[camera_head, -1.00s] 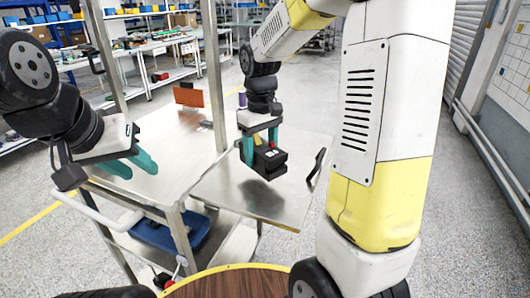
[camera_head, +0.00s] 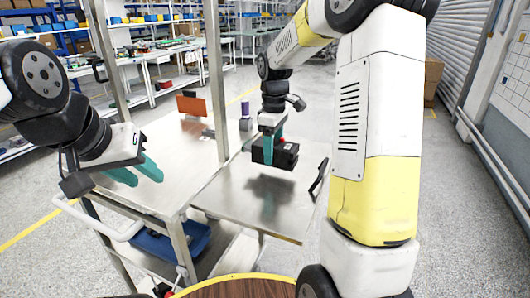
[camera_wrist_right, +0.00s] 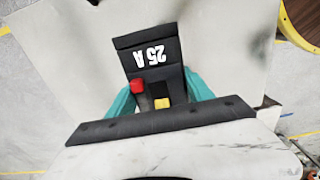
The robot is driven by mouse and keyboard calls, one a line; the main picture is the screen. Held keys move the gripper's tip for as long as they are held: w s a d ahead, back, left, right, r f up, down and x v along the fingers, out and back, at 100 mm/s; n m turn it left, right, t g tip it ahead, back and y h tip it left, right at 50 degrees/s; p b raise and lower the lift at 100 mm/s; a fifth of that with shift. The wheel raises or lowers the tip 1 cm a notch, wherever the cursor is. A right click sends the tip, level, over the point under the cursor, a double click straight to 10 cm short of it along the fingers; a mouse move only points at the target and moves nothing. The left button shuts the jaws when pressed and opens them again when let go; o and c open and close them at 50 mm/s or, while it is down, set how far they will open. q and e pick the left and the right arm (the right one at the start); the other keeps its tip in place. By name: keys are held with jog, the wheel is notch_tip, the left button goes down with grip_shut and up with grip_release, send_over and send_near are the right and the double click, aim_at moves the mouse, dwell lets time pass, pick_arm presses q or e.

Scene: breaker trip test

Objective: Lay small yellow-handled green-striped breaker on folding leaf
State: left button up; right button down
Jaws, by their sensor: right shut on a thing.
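A black breaker (camera_head: 287,156) is gripped in my right gripper (camera_head: 268,148) above the metal folding leaf (camera_head: 235,205), with a dark shadow below it. In the right wrist view the breaker (camera_wrist_right: 150,57) shows a white "25 A" label, a red button and a yellow handle between the teal fingers (camera_wrist_right: 160,100). No green stripe is visible from here. My left gripper (camera_head: 138,172) is open and empty above the cart top at left.
The cart top (camera_head: 165,145) carries an orange plate (camera_head: 190,104) and a purple cylinder (camera_head: 245,108). A black handle (camera_head: 318,176) stands at the leaf's right edge. Metal posts rise from the cart. A blue bin (camera_head: 170,242) is on the lower shelf. The leaf's front part is clear.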

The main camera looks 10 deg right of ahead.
jog(key=shift+w+d, duration=0.3)
jog(key=shift+w, duration=0.55)
jog(key=shift+f, duration=1.8)
jog(key=shift+c, duration=2)
grip_release()
jog(key=shift+f, duration=0.15)
